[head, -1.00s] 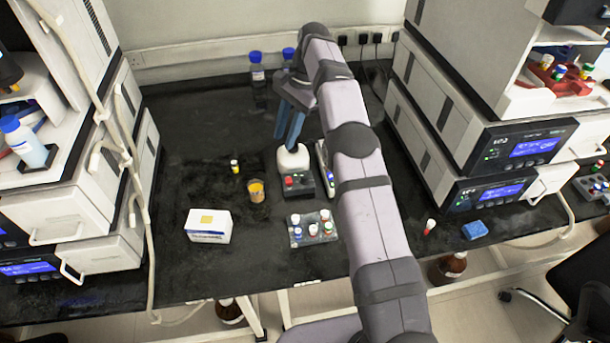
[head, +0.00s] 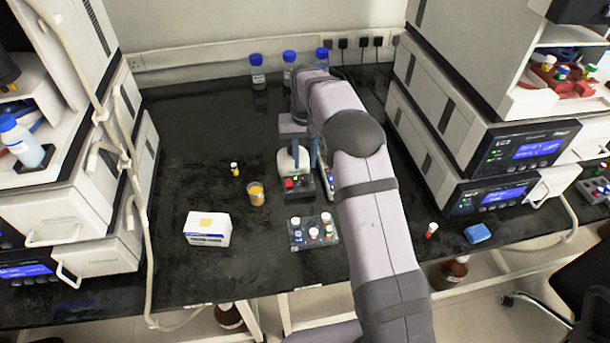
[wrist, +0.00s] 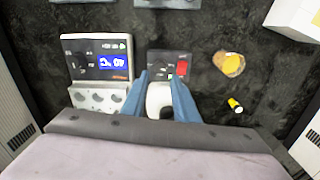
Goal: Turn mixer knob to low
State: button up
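The mixer is a small dark box with a white rounded top; its dark front panel (head: 300,186) carries a red control (head: 289,183). In the wrist view the panel (wrist: 166,59) shows the red control (wrist: 181,68) and small dark controls too small to tell apart. My gripper (head: 305,168) points down over the mixer. In the wrist view its blue fingers (wrist: 160,82) stand apart, one on each side of the white top (wrist: 159,97), with nothing visibly clamped. Whether a finger touches the mixer I cannot tell.
A device with a blue screen (wrist: 113,62) stands close beside the mixer. A beaker of orange-yellow contents (head: 256,194), a yellow-capped vial (head: 235,169), a white box (head: 207,230) and a vial rack (head: 314,232) are nearby. Blue-capped bottles (head: 257,74) stand at the back.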

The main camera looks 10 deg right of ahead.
aim_at(305, 179)
jog(key=shift+f+p, duration=0.95)
jog(key=shift+f, duration=2.7)
jog(key=shift+c, duration=0.7)
grip_shut()
